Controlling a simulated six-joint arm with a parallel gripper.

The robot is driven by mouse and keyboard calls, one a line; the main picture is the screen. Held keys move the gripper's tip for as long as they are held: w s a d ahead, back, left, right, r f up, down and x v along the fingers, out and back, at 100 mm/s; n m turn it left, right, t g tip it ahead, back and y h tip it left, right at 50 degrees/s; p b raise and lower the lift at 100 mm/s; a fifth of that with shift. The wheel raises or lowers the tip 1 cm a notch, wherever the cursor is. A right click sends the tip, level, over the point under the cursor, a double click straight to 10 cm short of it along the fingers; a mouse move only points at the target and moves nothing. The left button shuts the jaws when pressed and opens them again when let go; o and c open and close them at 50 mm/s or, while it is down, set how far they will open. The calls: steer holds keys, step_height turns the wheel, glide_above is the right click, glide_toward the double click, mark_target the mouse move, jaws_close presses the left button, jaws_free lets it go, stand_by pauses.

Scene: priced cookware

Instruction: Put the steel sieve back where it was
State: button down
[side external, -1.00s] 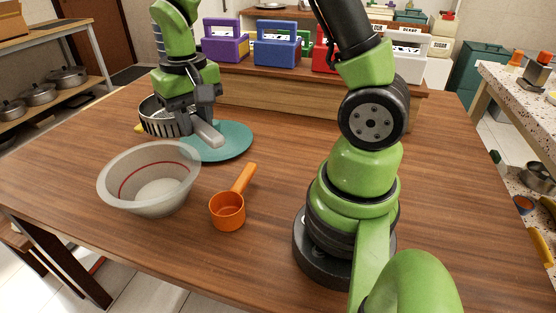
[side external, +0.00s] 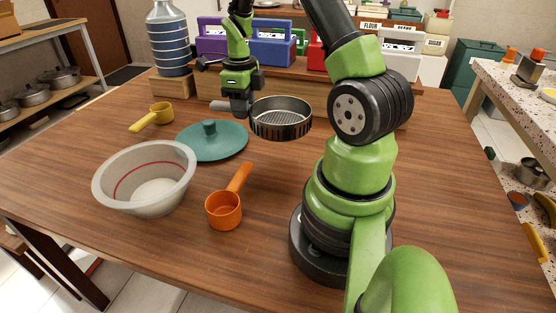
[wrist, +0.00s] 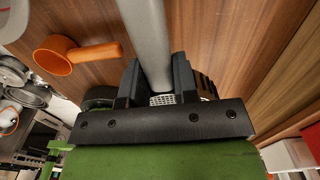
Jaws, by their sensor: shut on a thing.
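The steel sieve (side external: 281,124) has a round perforated pan with dark slots in its side. In the side view it is held level, to the right of the teal lid, and looks raised off the table. My gripper (side external: 240,104) is left of the pan, shut on the sieve's thick grey handle. In the wrist view the handle (wrist: 147,38) runs between the fingers of my gripper (wrist: 155,80). A small patch of the mesh (wrist: 162,99) shows there; the rest of the pan is hidden behind my gripper.
The teal lid (side external: 222,146) with a knob lies left of the sieve. A yellow scoop (side external: 160,113), an orange scoop (side external: 224,211) and a translucent bowl (side external: 145,185) stand on the table (side external: 120,243). A wooden shelf with coloured boxes (side external: 272,47) is behind. Table right of the sieve is partly hidden by my arm.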

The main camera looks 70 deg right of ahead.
step_height(320, 180, down, 10)
steer(key=shift+d+f, duration=0.1)
stand_by(0.4)
steer(key=c, duration=0.9)
jaws_free()
